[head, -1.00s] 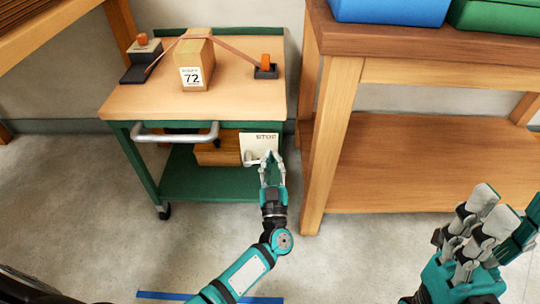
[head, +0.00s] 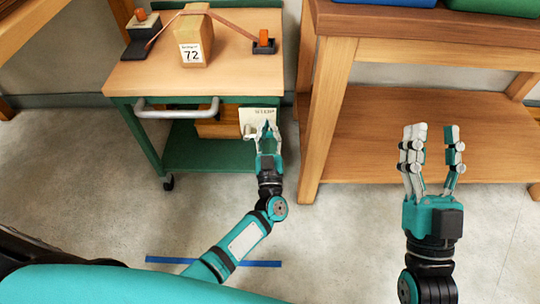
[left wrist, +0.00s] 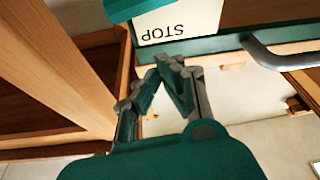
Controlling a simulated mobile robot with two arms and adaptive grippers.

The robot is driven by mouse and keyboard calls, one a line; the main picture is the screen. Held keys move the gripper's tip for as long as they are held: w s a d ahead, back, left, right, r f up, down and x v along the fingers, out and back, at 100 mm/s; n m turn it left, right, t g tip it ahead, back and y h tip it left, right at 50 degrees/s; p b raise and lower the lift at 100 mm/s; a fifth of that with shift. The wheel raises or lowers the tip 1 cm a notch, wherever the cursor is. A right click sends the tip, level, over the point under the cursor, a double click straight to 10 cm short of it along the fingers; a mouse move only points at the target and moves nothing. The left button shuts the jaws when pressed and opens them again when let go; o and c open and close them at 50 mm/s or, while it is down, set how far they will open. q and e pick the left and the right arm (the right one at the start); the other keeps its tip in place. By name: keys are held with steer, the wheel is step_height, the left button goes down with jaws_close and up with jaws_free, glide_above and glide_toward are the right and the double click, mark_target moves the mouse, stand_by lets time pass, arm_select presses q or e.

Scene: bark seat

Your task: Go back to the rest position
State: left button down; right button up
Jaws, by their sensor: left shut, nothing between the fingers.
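My left gripper (head: 267,128) is shut and empty in front of the cart's right front side. In the left wrist view its fingertips (left wrist: 171,64) meet, with nothing between them. A white STOP card (head: 256,119) hangs at the cart's front, just behind the fingers; it also shows in the left wrist view (left wrist: 182,22). Whether the fingertips touch it, I cannot tell. My right gripper (head: 433,132) is open and empty, fingers pointing up, in front of the wooden workbench.
The green cart has a wooden top (head: 215,75) and a grey handle (head: 175,112). On it a cardboard box (head: 193,38) marked 72 lies under a strap between two orange-topped fittings. The workbench (head: 325,120) stands to the right. Open floor (head: 335,240) lies between my arms.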

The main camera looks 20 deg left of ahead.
arm_select(q)
steer(key=p+v, duration=0.1)
steer(key=v, duration=0.7)
steer(key=shift+s, duration=0.25)
arm_select(e)
steer(key=w+f+g, duration=0.1)
steer(key=f+g+h, duration=0.1)
steer(key=f, duration=0.1)
steer(key=w+f+g, duration=0.1)
steer(key=f, duration=0.1)
steer(key=shift+w+f+g, duration=0.15)
steer(key=shift+w+g, duration=0.15)
steer(key=shift+g, duration=0.1)
